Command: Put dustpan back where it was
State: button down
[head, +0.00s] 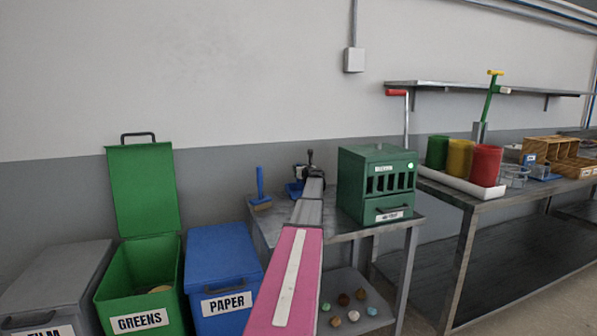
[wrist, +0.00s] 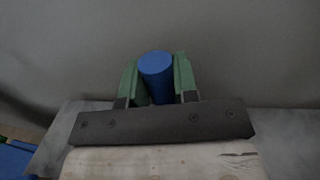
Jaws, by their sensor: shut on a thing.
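The blue dustpan (head: 293,189) shows in the head view at the back of the small metal table, partly hidden behind my arm and gripper (head: 309,172). In the wrist view, the green fingers of my gripper (wrist: 156,82) are shut on its blue round handle (wrist: 156,65), whose end points toward the camera. The dustpan's pan is hidden in the wrist view. I cannot tell whether it touches the table.
A blue brush (head: 261,190) stands left of my gripper on the metal table (head: 345,232). A green cabinet (head: 375,185) stands close on the right. The wall is right behind. Blue PAPER (head: 222,262) and green GREENS (head: 140,275) bins stand left.

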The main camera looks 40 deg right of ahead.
jog(key=shift+f, duration=0.25)
jog(key=c, duration=0.9)
grip_release()
jog(key=shift+f, duration=0.1)
jog(key=shift+s+a, duration=0.1)
jog(key=shift+s, duration=0.1)
jog(key=v, duration=1.1)
jog(key=shift+s, duration=0.3)
